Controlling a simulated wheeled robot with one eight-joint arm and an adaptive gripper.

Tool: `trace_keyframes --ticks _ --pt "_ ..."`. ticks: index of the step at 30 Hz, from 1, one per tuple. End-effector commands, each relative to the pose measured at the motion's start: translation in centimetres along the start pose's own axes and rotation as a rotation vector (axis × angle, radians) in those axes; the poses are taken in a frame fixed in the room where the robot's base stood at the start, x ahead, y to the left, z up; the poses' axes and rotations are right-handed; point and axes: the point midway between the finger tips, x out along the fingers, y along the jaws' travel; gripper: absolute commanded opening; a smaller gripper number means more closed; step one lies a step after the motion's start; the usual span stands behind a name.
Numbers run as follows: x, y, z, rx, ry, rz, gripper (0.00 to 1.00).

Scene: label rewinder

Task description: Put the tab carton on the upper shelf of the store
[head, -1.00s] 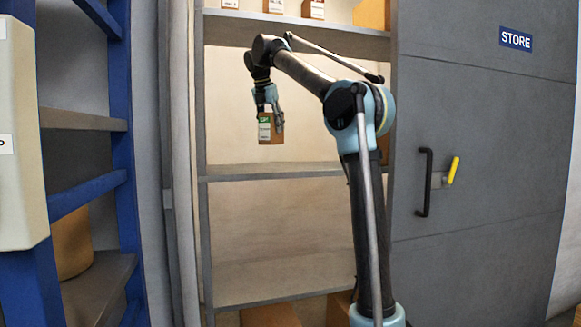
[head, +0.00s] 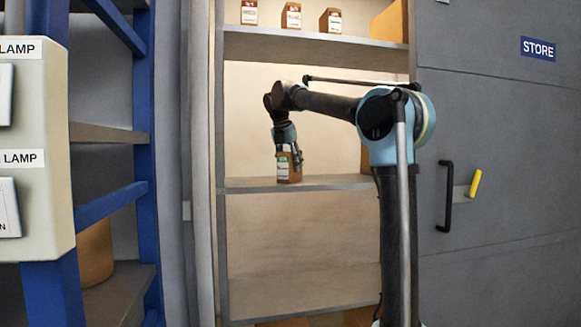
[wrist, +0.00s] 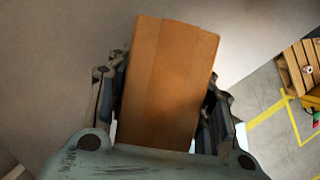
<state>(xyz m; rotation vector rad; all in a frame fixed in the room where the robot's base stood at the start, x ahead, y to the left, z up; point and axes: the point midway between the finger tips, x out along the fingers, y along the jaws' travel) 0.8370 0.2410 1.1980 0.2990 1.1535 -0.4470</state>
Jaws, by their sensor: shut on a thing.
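The tab carton (head: 289,167) is a small brown box with a green and white label. My gripper (head: 288,152) is shut on it from above, and the carton hangs nearly upright. In the wrist view the carton (wrist: 165,85) fills the space between the two fingers (wrist: 165,110). In the head view its bottom overlaps the board of the store's middle shelf (head: 335,182); I cannot tell whether it touches. The shelf above (head: 300,45) bears several small labelled cartons and a larger brown box.
The grey STORE door (head: 500,120) with a black handle (head: 446,195) is at the right. A blue rack (head: 145,150) and a LAMP panel (head: 30,130) stand at the left. The middle shelf looks bare left of the carton. A pallet (wrist: 300,65) shows in the wrist view.

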Motion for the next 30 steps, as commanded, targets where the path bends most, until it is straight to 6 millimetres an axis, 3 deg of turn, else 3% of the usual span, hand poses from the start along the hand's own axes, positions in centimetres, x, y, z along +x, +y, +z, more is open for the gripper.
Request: trace_keyframes --ticks 7,8,10,23,30 --pt "0.1 0.1 -0.1 -0.001 0.000 0.000 0.15" --pt "0.1 0.1 -0.1 -0.001 0.000 0.000 0.52" --pt "0.1 0.1 -0.1 -0.001 0.000 0.000 0.68" --pt "-0.3 0.1 -0.1 -0.002 0.000 0.001 0.68" --pt "-3.5 0.2 -0.1 -0.005 0.000 0.002 0.68"
